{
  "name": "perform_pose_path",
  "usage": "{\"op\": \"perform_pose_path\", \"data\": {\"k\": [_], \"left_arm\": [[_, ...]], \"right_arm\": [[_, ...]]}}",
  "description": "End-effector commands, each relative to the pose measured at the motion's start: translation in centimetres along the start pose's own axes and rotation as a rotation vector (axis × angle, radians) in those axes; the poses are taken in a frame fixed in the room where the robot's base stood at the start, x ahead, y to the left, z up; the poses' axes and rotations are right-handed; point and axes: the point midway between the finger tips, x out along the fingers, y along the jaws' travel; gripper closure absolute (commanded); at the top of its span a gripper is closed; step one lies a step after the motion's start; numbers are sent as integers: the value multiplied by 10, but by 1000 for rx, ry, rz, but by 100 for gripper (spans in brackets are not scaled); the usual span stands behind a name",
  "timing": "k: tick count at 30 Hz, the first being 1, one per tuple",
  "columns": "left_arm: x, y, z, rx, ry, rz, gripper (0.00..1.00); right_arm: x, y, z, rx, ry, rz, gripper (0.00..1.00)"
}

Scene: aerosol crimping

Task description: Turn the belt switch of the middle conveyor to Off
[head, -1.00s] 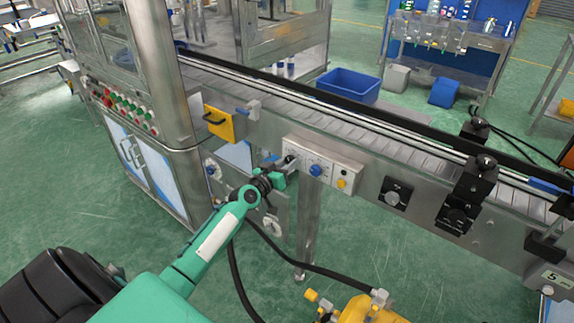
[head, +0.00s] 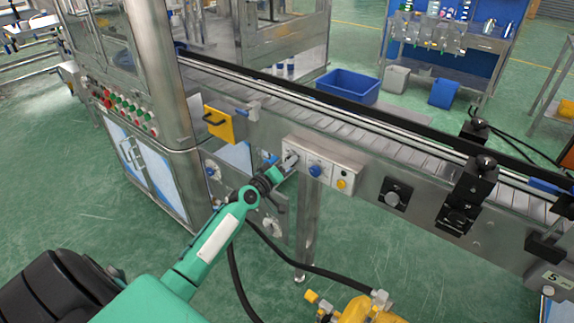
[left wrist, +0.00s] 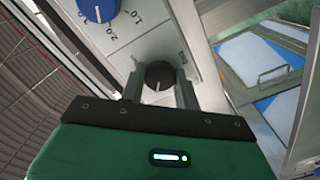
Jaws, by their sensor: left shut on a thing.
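The belt switch is a round black knob with a pale pointer line (left wrist: 159,76) on the conveyor's light control panel (head: 326,180). My left gripper (left wrist: 160,88) has its two fingers on either side of the knob and is shut on it. In the head view my left gripper (head: 287,164) reaches the left end of the panel and hides most of the knob. A blue dial (head: 315,171) sits just right of it, and the dial also shows in the left wrist view (left wrist: 98,8). My right gripper is not in view.
A yellow button (head: 341,184) sits at the panel's right end. A yellow block with a black handle (head: 219,123) is mounted to its upper left. A black knob plate (head: 395,195) is farther right. A yellow machine (head: 360,308) with a black hose stands below.

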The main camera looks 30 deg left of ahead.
Motion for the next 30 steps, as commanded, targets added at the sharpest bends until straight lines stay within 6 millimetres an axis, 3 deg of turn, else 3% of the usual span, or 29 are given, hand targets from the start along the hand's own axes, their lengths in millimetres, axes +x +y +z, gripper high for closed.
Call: {"op": "perform_pose_path", "data": {"k": [11,12,15,25,30], "left_arm": [[0,0,0,-8,1,0,91],[0,0,0,-8,1,0,66],[0,0,0,-8,1,0,47],[-2,0,0,-7,1,0,46],[-16,-1,1,-7,0,-1,46]], "right_arm": [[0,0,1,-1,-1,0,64],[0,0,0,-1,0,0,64],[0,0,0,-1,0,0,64],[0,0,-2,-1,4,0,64],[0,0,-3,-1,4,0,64]]}}
